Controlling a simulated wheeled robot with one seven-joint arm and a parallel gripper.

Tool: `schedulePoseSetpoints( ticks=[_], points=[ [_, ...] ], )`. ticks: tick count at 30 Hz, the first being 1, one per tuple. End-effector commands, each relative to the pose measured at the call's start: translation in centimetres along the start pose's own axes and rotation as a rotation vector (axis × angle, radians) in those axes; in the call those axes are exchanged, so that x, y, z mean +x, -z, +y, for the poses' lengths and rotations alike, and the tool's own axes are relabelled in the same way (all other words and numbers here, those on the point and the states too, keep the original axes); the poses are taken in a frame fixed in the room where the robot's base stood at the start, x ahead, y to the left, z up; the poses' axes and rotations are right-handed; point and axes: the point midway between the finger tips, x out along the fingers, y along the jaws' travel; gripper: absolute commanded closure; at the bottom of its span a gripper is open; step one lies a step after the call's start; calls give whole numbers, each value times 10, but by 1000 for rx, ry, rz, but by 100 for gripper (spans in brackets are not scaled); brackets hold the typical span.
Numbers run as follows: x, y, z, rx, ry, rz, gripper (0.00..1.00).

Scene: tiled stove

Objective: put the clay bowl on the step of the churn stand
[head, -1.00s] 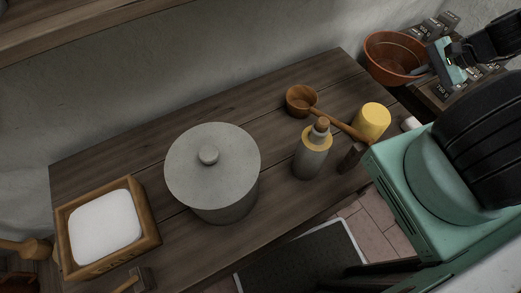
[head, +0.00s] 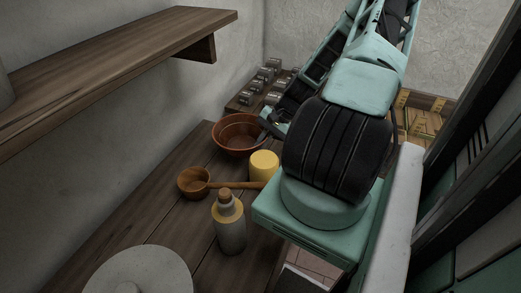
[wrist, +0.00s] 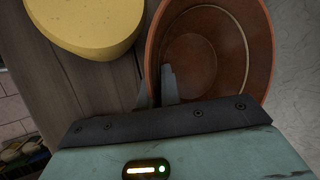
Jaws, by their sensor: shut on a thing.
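The clay bowl (head: 238,130) is reddish brown and empty, at the far end of the wooden table by the wall. My gripper (head: 266,124) is at its right rim in the head view. In the wrist view, the fingers of my gripper (wrist: 160,88) are shut on the near left rim of the bowl (wrist: 228,45), one finger showing inside it. Whether the bowl touches the table or hangs just above it, I cannot tell. I cannot make out the churn stand or its step for certain.
A yellow cylinder (head: 263,164) stands close to the bowl. A wooden ladle (head: 196,182), a corked bottle (head: 229,225) and a grey lidded pot (head: 138,275) are on the table. Grey metal blocks (head: 268,74) sit behind the bowl. A shelf (head: 120,60) juts out above left.

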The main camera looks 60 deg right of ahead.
Motion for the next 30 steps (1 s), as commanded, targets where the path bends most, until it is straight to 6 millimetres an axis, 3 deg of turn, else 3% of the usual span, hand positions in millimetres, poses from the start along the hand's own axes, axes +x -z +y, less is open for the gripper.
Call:
schedulePoseSetpoints(
  ticks=[6,18,21,30],
  points=[
    [24,9,12,0,0,-3,100],
    [28,11,15,0,0,-1,100],
    [28,11,15,0,0,0,73],
    [26,11,14,0,0,0,73]
  ],
)
